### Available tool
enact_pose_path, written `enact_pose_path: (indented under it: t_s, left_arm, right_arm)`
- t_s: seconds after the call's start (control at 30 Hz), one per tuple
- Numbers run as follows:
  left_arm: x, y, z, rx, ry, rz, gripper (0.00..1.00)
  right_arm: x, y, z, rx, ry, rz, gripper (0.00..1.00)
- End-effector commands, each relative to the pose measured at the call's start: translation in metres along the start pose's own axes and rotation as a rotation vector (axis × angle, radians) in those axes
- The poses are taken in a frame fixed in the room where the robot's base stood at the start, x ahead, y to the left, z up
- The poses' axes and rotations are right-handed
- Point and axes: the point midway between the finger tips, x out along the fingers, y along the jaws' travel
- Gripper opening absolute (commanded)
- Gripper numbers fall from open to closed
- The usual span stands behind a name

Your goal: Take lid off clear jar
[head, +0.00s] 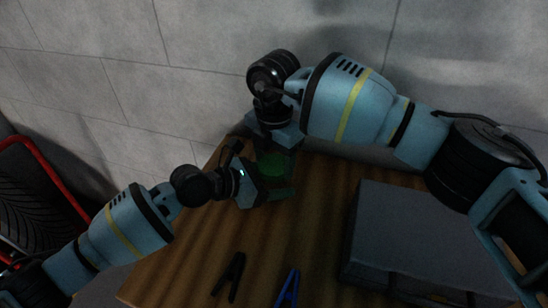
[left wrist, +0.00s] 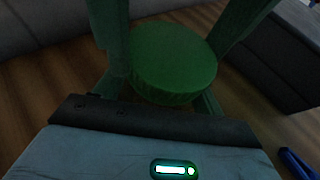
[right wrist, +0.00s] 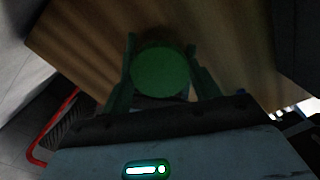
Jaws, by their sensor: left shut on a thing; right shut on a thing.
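The clear jar stands near the back left of the wooden table; its body is dark and mostly hidden by its round green lid (head: 272,165) and my grippers. The lid also shows in the left wrist view (left wrist: 172,58) and the right wrist view (right wrist: 160,72). My left gripper (head: 278,192) comes in low from the left and is shut on the jar body, below the lid. My right gripper (head: 274,152) comes from behind and above, shut on the lid, with a finger on each side. I cannot tell whether lid and jar touch.
A large grey case (head: 420,235) lies at the right of the wooden table (head: 190,262). A black clamp-like tool (head: 229,276) and a blue one (head: 288,288) lie at the front. A grey wall (head: 120,80) stands close behind. A red-framed rack (head: 50,180) is at left.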

Motion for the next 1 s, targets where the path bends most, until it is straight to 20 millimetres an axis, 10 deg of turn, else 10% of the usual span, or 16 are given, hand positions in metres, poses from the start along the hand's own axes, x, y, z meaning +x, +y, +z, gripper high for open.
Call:
enact_pose_path:
  t_s: [0.6,0.63,0.7,1.0]
  left_arm:
    - [0.0000,0.0002,-0.0003,0.000,0.001,0.000,0.06]
    - [0.0000,0.0002,-0.0003,0.000,0.001,0.000,0.06]
    - [0.0000,0.0002,-0.0003,0.000,0.001,0.000,0.06]
    - [0.0001,-0.0001,-0.0003,0.000,0.001,0.000,0.06]
  right_arm:
    - [-0.0007,0.0000,0.0000,-0.277,0.000,0.000,0.34]
    - [-0.0007,0.0000,-0.0001,-0.277,0.000,0.000,0.65]
    - [-0.0007,0.0000,0.0000,-0.277,0.000,0.000,0.74]
    - [-0.0008,0.0003,-0.0003,-0.276,0.000,0.001,0.83]
